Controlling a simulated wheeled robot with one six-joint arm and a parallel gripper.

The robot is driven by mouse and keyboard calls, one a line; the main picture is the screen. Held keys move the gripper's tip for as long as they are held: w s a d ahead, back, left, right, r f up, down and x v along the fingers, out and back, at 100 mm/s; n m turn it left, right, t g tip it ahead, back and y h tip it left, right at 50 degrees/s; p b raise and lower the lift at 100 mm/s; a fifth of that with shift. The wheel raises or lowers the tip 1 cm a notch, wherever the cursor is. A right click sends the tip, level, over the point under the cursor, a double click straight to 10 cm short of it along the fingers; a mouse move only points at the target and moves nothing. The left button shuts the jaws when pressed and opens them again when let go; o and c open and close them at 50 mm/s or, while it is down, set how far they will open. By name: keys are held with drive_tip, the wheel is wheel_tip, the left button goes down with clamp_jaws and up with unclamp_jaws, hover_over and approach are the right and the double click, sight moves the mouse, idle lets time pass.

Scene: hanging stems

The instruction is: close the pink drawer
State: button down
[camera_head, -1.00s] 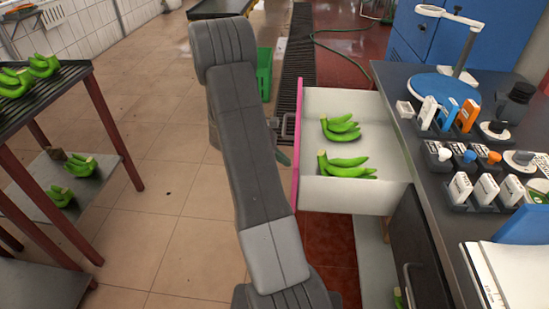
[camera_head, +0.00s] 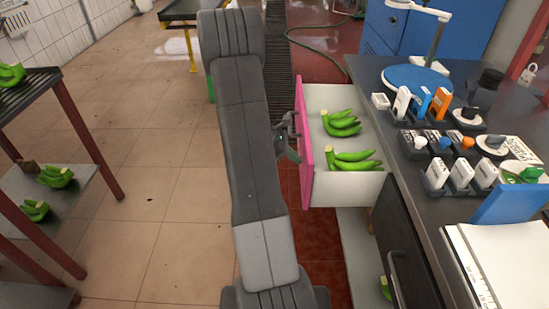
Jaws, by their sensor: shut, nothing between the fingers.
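The pink drawer (camera_head: 305,150) stands open from the dark-topped counter, its pink front facing left. Two green banana bunches lie inside it, one toward the back (camera_head: 341,123) and one nearer (camera_head: 352,161). My gripper (camera_head: 291,140) is partly hidden behind my arm. It is shut and empty, at the outer face of the pink front, close to its handle. I cannot tell whether it touches the front. The drawer now sticks out about half as far as before.
The dark counter (camera_head: 447,211) on the right carries several small devices, a blue round plate (camera_head: 417,79) and a blue folder (camera_head: 508,203). A rack (camera_head: 69,120) with bananas stands at the left. The tiled floor (camera_head: 165,180) between is clear.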

sight(369, 162)
drive_tip(key=d+b, duration=0.1)
drive_tip(key=d, duration=2.1)
drive_tip(key=shift+d, duration=0.1)
drive_tip(key=shift+r, duration=0.15)
drive_tip(key=shift+w+a, duration=0.1)
drive_tip(key=shift+a, duration=0.2)
drive_tip(key=a+f+p+v, duration=0.1)
drive_tip(key=a+f+v, duration=0.1)
drive_tip(key=v, duration=1)
drive_tip(key=shift+a+r, duration=0.15)
